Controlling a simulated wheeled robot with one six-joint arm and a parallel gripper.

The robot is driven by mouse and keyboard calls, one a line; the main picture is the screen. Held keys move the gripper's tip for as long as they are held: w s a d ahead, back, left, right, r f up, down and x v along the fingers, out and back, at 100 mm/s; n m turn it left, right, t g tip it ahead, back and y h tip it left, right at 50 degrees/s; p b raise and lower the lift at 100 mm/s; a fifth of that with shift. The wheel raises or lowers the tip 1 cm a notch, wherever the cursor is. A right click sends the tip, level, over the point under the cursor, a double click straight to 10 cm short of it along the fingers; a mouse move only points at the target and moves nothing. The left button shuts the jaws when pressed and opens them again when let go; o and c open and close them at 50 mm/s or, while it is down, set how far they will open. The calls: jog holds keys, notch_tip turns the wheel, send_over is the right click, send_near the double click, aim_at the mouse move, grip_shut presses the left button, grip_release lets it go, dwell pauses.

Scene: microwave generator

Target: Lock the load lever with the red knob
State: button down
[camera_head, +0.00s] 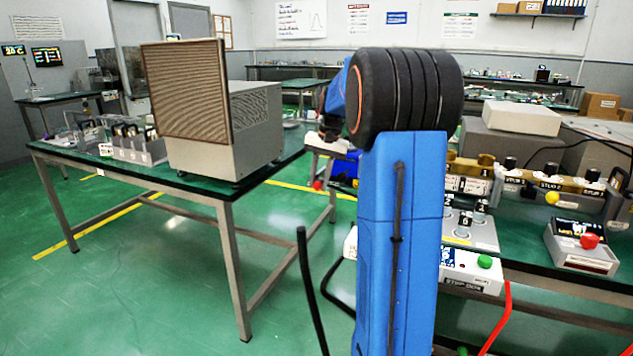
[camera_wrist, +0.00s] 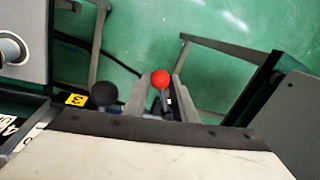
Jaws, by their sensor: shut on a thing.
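The red knob (camera_wrist: 160,78) tops a short metal lever (camera_wrist: 168,100) in the wrist view. My gripper (camera_wrist: 161,92) has one finger on each side of the knob and lever and is shut on it. In the head view the red knob (camera_head: 317,185) shows small below my gripper (camera_head: 322,165), near the right end of the left table. My blue arm hides much of that area. A black knob (camera_wrist: 104,93) stands left of the red one, beside a yellow label with a 3 (camera_wrist: 76,100). The lever's base is partly hidden.
A grey box with a brown grille (camera_head: 185,95) stands on the left table (camera_head: 190,190). Open green floor lies between the tables.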

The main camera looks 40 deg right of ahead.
jog(key=shift+d, duration=0.1)
dwell(0.3)
jog(key=c, duration=1.5)
grip_release()
jog(key=shift+o, duration=0.2)
jog(key=shift+r, duration=0.15)
notch_tip(320, 180, up, 17)
jog(key=s+d, duration=0.2)
jog(key=shift+s, duration=0.3)
jog(key=s+a+f+n+t+h, duration=0.1)
jog(key=s+a+f+n, duration=0.15)
jog(key=s+a, duration=0.55)
jog(key=s+a+f+n, duration=0.2)
jog(key=s+a+f, duration=0.1)
jog(key=a, duration=0.9)
jog(key=s+a+f+n+t, duration=0.1)
jog(key=s+a+f+n, duration=0.1)
jog(key=s+a+f, duration=0.4)
jog(key=s+a+f+n+t, duration=0.1)
jog(key=s+a+f+n, duration=0.2)
jog(key=s+f, duration=0.9)
jog(key=s+a, duration=0.1)
jog(key=a, duration=0.1)
jog(key=shift+a+f+n, duration=0.35)
jog(key=shift+a, duration=0.05)
